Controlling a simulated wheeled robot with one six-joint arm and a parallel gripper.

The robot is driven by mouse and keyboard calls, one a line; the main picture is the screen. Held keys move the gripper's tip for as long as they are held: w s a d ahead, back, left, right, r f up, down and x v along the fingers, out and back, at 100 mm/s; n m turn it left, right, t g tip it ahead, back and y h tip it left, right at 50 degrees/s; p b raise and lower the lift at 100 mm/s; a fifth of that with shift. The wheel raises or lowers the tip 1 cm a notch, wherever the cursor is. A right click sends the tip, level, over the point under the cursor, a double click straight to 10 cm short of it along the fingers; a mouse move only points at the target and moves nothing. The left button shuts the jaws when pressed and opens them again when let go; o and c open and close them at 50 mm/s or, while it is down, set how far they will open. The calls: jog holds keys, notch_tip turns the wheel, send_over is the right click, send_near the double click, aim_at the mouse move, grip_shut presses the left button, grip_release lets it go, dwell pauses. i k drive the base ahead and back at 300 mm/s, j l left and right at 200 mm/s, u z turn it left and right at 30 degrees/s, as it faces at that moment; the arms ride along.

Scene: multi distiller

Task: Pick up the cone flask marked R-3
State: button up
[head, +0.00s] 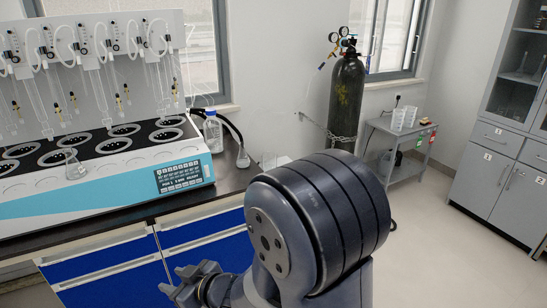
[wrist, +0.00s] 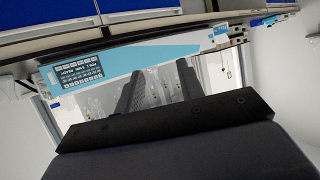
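A clear cone flask (head: 74,167) stands at the front edge of the distiller's top in the head view. Another small clear cone flask (head: 243,158) stands on the dark bench right of the distiller. No R-3 mark is legible on either, so I cannot tell which one bears it. My gripper (head: 190,280) is low in front of the blue cabinets, below the bench top and apart from both flasks. In the wrist view its two dark fingers (wrist: 158,82) stand apart with nothing between them. The wrist view is tilted and roughly upside down.
The white and blue distiller (head: 110,180) fills the bench's left, with several glass tubes above. A clear bottle (head: 212,132) and small beakers (head: 270,161) stand on the bench (head: 225,180) at right. A gas cylinder (head: 346,98), grey cart (head: 400,140) and cabinet (head: 500,170) stand beyond. Floor at right is clear.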

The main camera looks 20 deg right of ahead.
aim_at(243, 161)
jog(key=i+z, duration=0.5)
jog(key=i+j+z, duration=0.15)
jog(key=i+z, duration=0.3)
jog(key=i+j, duration=0.2)
jog(key=i, duration=0.25)
jog(key=i+j, duration=0.2)
jog(key=i, duration=0.2)
jog(key=z, duration=0.05)
